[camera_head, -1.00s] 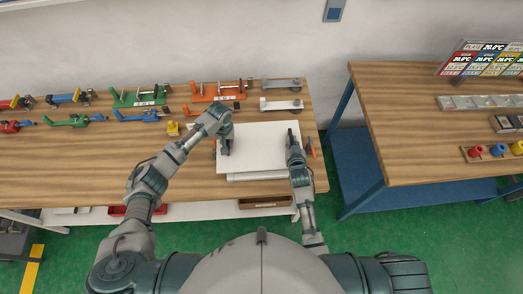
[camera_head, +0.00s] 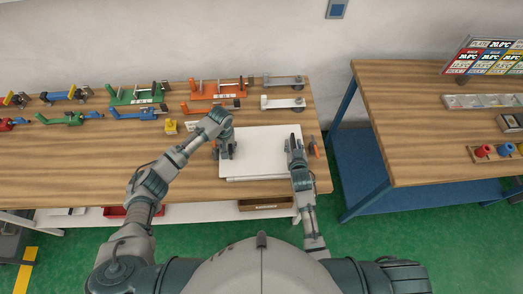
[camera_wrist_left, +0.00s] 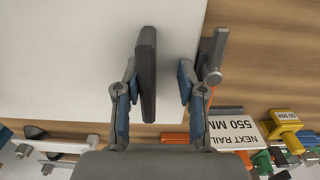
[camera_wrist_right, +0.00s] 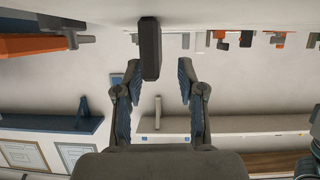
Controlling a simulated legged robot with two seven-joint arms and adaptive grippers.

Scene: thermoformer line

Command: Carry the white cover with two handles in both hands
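The white cover (camera_head: 265,155) is a flat panel at the right end of the wooden bench, with a dark handle near each side. My left gripper (camera_head: 226,150) is at its left handle. In the left wrist view, the fingers (camera_wrist_left: 157,88) are open on either side of the dark handle (camera_wrist_left: 147,72), which is nearer the left finger. My right gripper (camera_head: 296,150) is at the right handle. In the right wrist view, the open fingers (camera_wrist_right: 157,82) straddle the handle (camera_wrist_right: 150,48), also nearer the left finger. What lies under the cover is mostly hidden.
Coloured clamp-like tools (camera_head: 140,95) line the back of the bench (camera_head: 90,165). An orange part (camera_head: 314,147) is close right. A second table (camera_head: 430,140) stands across a gap.

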